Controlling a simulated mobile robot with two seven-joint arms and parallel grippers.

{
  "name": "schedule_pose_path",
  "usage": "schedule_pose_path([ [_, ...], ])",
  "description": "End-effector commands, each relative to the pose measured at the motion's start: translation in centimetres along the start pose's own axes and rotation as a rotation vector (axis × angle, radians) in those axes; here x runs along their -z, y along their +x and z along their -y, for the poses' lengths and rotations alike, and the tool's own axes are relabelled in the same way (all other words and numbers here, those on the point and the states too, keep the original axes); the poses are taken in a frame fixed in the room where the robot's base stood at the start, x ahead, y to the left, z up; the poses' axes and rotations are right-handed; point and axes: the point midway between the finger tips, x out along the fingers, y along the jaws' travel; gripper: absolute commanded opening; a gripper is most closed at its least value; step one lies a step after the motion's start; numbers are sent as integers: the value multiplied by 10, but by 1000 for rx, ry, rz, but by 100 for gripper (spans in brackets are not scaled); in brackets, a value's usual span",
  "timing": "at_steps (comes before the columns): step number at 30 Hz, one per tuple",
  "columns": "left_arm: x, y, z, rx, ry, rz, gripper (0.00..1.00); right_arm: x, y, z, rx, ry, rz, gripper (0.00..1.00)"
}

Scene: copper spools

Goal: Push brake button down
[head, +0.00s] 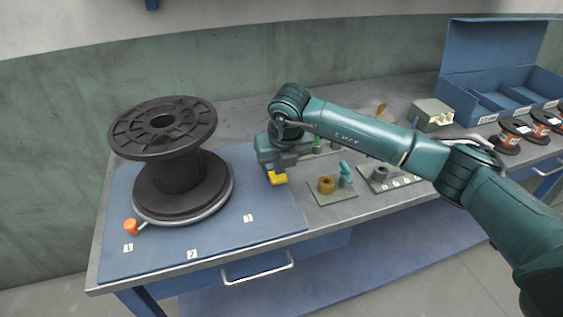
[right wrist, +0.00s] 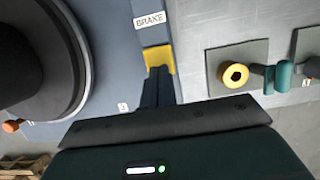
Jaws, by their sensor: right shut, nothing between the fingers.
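The brake button appears to be the yellow block (head: 277,178) on the blue mat, to the right of the big black spool. In the right wrist view the yellow block (right wrist: 158,59) sits below a white "BRAKE" label (right wrist: 149,19). My right gripper (head: 272,167) is shut and empty, right at the yellow block. In the right wrist view its dark fingertips (right wrist: 159,72) overlap the block's near edge; I cannot tell whether they touch it. The gripper and wrist partly hide the area behind the block in the head view. My left gripper is not in view.
The large black spool (head: 164,119) stands on a turntable with an orange knob (head: 131,226) at left. Plates with a yellow-brown ring (head: 326,184) and a grey ring (head: 380,173) lie to the right. A blue crate (head: 470,94) and copper spools (head: 509,137) are farther right.

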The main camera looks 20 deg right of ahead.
Motion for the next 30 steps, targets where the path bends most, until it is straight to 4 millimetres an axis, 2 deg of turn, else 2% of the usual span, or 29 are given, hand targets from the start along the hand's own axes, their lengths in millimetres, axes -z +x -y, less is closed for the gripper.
schedule_pose_path([
  [20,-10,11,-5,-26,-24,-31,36,10,34,0,-1,-1,0,0],
  [30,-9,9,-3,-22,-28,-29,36,9,30,0,-2,-1,1,0],
])
